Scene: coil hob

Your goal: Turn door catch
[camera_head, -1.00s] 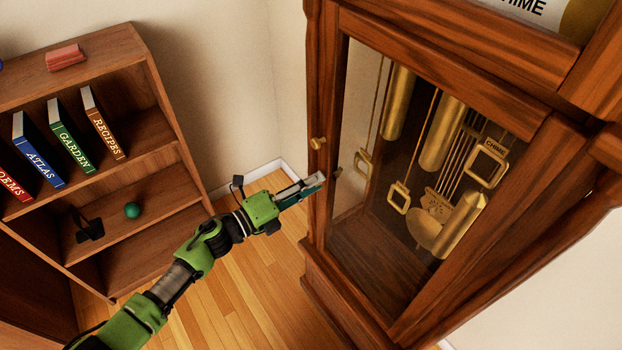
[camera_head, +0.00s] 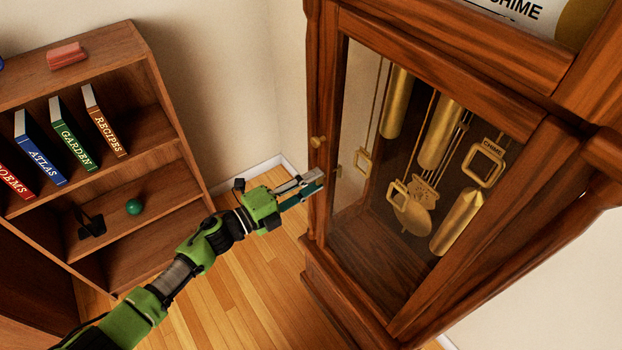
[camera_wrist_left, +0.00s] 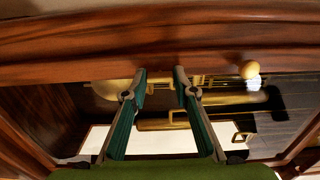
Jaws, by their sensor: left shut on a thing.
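The tall wooden clock case has a glazed door (camera_head: 323,215) on its front, and the door looks closed. My left gripper (camera_head: 318,182) is at the door's left frame, below a round brass knob (camera_head: 318,141). Its fingertips are shut on the door catch, which they mostly hide. In the left wrist view the two green fingers (camera_wrist_left: 160,76) reach to the door frame with a gap between them. The brass knob (camera_wrist_left: 249,70) stands apart to their right there. My right gripper is not in view.
Behind the glass hang brass weights (camera_head: 440,132), a pendulum (camera_head: 413,213) and a ring tagged CHIME (camera_head: 484,163). A bookshelf (camera_head: 180,145) with books and a green ball (camera_head: 134,207) stands at left. Wooden floor (camera_head: 235,285) is clear between shelf and clock.

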